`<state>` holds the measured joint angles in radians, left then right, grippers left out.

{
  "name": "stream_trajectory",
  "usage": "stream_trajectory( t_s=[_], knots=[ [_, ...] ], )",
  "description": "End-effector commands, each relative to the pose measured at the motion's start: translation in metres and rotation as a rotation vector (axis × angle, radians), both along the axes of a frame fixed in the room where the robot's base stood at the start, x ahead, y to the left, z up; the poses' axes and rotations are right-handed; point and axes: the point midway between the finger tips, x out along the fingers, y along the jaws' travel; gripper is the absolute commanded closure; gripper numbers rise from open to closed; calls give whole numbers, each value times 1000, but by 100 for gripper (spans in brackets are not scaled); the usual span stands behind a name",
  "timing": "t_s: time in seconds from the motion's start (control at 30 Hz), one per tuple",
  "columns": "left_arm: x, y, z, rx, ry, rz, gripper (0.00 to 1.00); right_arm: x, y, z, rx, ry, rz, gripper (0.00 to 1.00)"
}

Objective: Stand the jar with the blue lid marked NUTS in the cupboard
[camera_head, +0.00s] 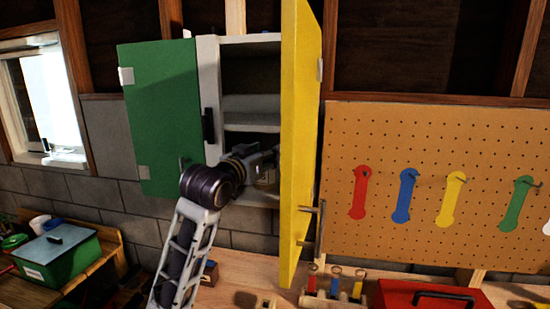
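The cupboard (208,75) hangs on the wall with its green door (160,110) swung open to the left and its yellow door (300,130) swung open towards me on the right. It has a grey frame and shelves inside. My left arm rises from the bottom, and my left gripper (264,162) reaches into the lower part of the cupboard. Its fingers are small and dark there, so I cannot tell whether they are open or hold anything. I cannot make out the jar with the blue lid marked NUTS. My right gripper is out of view.
The yellow door's edge stands close to the right of my gripper. Below are a wooden workbench (240,270), a red toolbox (425,296) and a rack of coloured-handled tools (333,299). A green box (60,258) stands at lower left. A pegboard (430,130) hangs at right.

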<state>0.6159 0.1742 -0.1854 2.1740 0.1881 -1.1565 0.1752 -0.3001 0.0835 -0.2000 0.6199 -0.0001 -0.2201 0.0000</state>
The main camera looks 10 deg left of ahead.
Motion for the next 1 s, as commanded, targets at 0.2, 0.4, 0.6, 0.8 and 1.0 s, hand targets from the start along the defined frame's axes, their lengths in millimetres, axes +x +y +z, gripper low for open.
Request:
stream_trajectory(
  t_s=[0.2,0.4,0.6,0.8,1.0],
  knots=[
    [28,-7,3,-1,-1,-1,86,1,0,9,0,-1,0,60],
    [52,-13,3,0,-1,-1,86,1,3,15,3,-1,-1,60],
    [65,-16,2,0,-3,0,86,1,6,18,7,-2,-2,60],
    [67,-16,1,1,-2,0,86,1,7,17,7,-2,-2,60],
    [67,-16,0,1,-2,0,86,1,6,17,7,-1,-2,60]
  ],
)
